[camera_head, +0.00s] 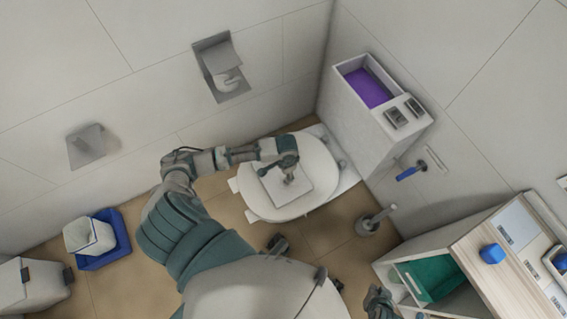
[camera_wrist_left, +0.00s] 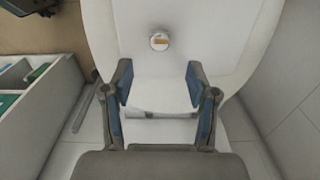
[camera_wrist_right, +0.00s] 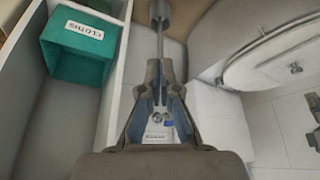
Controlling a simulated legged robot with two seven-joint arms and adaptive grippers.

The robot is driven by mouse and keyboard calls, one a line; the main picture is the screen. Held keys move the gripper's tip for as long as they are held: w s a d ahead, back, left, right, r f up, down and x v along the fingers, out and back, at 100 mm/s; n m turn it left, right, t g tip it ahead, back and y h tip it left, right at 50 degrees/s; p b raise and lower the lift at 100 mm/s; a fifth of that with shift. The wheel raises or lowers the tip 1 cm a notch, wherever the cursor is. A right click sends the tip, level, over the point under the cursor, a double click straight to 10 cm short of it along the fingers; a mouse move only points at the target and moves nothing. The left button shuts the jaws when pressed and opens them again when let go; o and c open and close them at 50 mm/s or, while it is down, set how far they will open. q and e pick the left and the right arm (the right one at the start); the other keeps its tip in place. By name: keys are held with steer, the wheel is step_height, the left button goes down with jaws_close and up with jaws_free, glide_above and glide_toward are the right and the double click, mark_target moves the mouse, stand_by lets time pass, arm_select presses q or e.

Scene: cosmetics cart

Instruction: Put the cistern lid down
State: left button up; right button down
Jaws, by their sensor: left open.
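The cistern lid (camera_head: 308,184) is a white square plate lying flat on the closed toilet seat cover (camera_head: 262,205). Its round button (camera_wrist_left: 159,41) shows in the left wrist view. My left gripper (camera_head: 287,166) is above the lid; in the left wrist view its fingers (camera_wrist_left: 160,83) are apart with nothing between them, near the button. The cistern (camera_head: 352,115) stands uncovered, purple inside. My right gripper (camera_head: 380,303) is low beside the cart; in the right wrist view its fingertips (camera_wrist_right: 160,64) lie close together before a rod, and whether they touch it is unclear.
A toilet brush (camera_head: 375,219) stands right of the toilet. The cart (camera_head: 470,250) at lower right has a green cloth bin (camera_wrist_right: 78,47). Floor between is partly clear.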

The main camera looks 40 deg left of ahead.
arm_select(q)
steer(key=s+d+r+t+h, duration=0.2)
steer(key=s+d+h, duration=0.1)
steer(key=s+d, duration=0.8)
steer(key=s+a+r+n+t+y, duration=0.1)
steer(key=s+a+r+n+y, duration=0.1)
steer(key=s+a, duration=0.2)
steer(key=shift+s+a+r+n+t, duration=0.3)
steer(key=shift+s+n, duration=0.1)
steer(key=shift+s, duration=0.55)
arm_select(e)
steer(key=shift+s+d+f+g, duration=0.1)
steer(key=shift+s+d+g, duration=0.1)
steer(key=shift+s, duration=0.2)
steer(key=shift+s+d+g, duration=0.1)
steer(key=shift+s+g, duration=0.1)
steer(key=shift+s, duration=0.2)
arm_select(q)
steer(key=shift+d, duration=0.1)
arm_select(e)
steer(key=shift+a, duration=0.1)
